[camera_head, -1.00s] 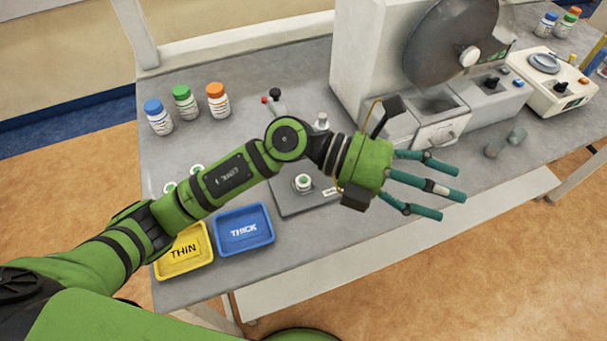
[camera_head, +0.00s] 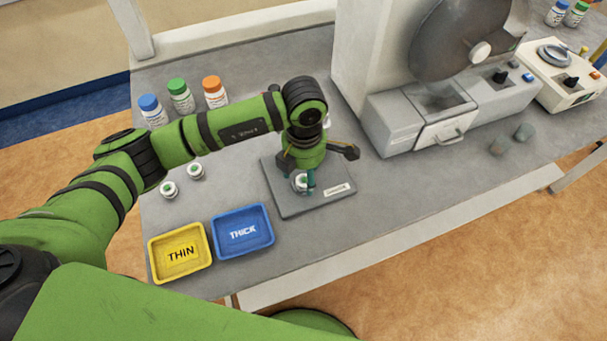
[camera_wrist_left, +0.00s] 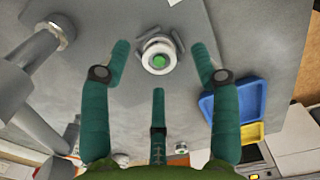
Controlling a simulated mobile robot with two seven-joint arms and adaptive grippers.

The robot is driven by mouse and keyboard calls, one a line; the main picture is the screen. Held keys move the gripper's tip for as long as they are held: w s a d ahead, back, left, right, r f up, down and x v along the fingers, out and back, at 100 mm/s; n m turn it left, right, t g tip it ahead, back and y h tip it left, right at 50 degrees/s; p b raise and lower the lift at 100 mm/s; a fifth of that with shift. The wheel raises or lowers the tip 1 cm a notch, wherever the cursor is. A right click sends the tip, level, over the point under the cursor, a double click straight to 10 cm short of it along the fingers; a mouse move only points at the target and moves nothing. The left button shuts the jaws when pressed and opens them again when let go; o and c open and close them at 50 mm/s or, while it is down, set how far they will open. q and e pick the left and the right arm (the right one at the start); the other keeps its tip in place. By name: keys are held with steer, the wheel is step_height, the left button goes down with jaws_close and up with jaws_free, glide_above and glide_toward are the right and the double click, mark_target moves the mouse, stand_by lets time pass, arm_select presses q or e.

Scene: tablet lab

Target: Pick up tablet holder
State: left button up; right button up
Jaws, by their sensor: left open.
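A tablet holder (camera_head: 299,183), a small white round piece with a green centre, sits on the grey plate of the gauge (camera_head: 289,205). My left gripper (camera_head: 304,187) points down over it with its teal fingers close around or beside it, partly hiding it. In the left wrist view the tablet holder (camera_wrist_left: 158,56) lies ahead between the spread fingers of the open gripper (camera_wrist_left: 159,72). A gap shows between it and each finger. Two similar holders stand on the table to the left, one (camera_head: 168,189) nearer the edge and one (camera_head: 196,171) beside it.
A yellow THIN tray (camera_head: 160,271) and a blue THICK tray (camera_head: 222,248) lie at the front left. Three capped bottles, one orange-capped (camera_head: 215,92), stand behind my arm. A large grey machine (camera_head: 400,115) stands right of the gauge. Bare table lies between.

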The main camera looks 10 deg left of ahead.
arm_select(q)
steer(key=shift+f, duration=0.95)
steer(key=c, duration=1)
steer(key=shift+c, duration=0.2)
steer(key=shift+w+r, duration=0.1)
steer(key=shift+r, duration=0.05)
